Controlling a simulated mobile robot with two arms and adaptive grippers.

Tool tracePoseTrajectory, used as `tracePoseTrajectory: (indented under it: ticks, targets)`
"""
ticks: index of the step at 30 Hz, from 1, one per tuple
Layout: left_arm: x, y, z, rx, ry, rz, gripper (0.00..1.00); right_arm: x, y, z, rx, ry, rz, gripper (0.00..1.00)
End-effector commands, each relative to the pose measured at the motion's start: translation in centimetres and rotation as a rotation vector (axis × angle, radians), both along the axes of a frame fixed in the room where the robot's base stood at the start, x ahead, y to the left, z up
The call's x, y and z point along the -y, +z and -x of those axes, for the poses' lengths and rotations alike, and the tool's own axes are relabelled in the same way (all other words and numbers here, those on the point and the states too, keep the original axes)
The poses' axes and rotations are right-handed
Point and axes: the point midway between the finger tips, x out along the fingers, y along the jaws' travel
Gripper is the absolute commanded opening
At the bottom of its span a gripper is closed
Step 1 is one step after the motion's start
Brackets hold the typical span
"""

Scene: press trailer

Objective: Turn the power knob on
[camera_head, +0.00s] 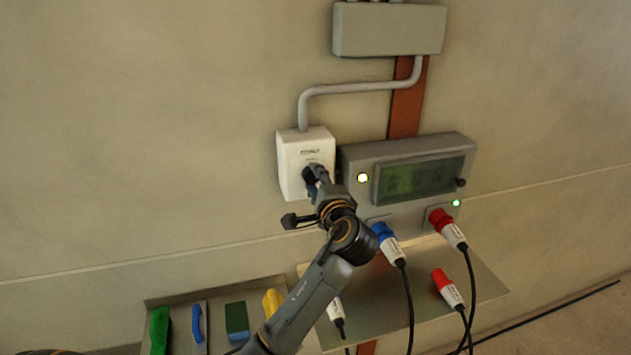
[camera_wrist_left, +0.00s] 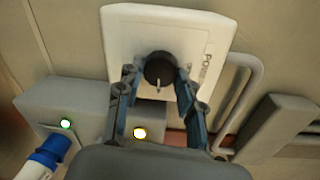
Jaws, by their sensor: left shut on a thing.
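The power knob (camera_wrist_left: 159,70) is a round black dial with a pale pointer line, on the front of a white switch box (camera_head: 291,160) on the wall. In the left wrist view the box (camera_wrist_left: 120,45) shows a partly visible "PO..." label. My left gripper (camera_head: 312,178) reaches the knob from the front. In the left wrist view its two fingers (camera_wrist_left: 158,80) sit on either side of the knob, shut on it. In the head view the gripper mostly hides the knob. My right gripper is not in view.
A grey panel (camera_head: 357,158) with a green screen (camera_head: 415,180) and lit lamps is right of the box. Blue (camera_head: 382,231) and red (camera_head: 440,220) plugs with black cables hang below. A metal shelf (camera_head: 485,285) and a tray (camera_head: 180,297) with coloured tools lie lower down.

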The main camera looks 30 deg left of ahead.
Motion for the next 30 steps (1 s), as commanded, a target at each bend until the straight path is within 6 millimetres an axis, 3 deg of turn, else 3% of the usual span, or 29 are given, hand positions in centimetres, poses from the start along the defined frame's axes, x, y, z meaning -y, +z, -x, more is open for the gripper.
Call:
tracePoseTrajectory:
  ticks: [7, 8, 11, 22, 30]
  targets:
    - [0.0, 0.0, 0.0, -0.002, 0.001, -0.003, 0.06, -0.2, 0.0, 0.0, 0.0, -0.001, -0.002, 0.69]
    - [0.0, 0.0, 0.0, -0.002, 0.001, -0.003, 0.43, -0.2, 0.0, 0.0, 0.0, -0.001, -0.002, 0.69]
    - [0.0, 0.0, 0.0, -0.001, 0.001, -0.002, 0.6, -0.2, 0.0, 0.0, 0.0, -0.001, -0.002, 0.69]
    - [0.4, 0.0, 0.2, 0.0, -0.001, -0.001, 0.6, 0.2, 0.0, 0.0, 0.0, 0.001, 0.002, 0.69]
    - [4.0, 0.3, 3.2, 0.0, -0.004, 0.002, 0.6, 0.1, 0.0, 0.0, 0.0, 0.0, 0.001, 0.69]
